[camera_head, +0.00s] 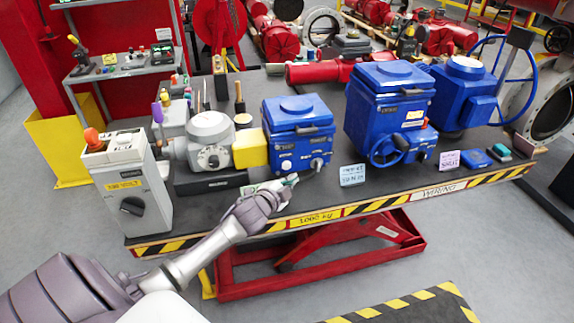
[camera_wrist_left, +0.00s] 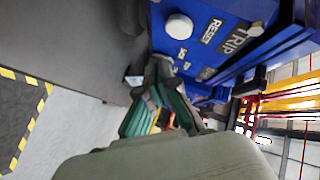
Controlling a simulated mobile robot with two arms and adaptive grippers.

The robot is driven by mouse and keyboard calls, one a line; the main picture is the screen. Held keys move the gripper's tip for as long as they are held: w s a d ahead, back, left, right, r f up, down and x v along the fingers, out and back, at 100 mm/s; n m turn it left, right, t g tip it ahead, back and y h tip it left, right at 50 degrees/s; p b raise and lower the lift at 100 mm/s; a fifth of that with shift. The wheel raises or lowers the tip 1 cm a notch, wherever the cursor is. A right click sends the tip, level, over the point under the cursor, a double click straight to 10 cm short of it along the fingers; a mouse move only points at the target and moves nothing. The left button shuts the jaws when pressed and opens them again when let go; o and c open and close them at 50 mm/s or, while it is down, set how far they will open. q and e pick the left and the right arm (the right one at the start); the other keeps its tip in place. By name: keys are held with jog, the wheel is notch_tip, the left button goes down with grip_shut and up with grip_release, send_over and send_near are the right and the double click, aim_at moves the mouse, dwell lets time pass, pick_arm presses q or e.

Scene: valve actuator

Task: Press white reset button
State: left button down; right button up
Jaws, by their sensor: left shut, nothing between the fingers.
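A round white button (camera_wrist_left: 179,27) sits beside these labels. My left gripper (camera_head: 291,180) is at the table's front edge, just in front of and below the blue actuator. Its fingers (camera_wrist_left: 160,68) are shut and empty, close to the housing; whether they touch it is unclear. My right gripper is not in view.
A grey control box (camera_head: 128,185) and a grey-yellow actuator (camera_head: 212,145) stand left of the blue one. A larger blue actuator (camera_head: 387,115) stands to the right. Small cards (camera_head: 352,175) lie along the striped edge of the lift table (camera_head: 330,213).

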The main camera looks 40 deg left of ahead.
pick_arm(q)
jog(key=shift+s+d, duration=0.85)
jog(key=shift+d, duration=0.1)
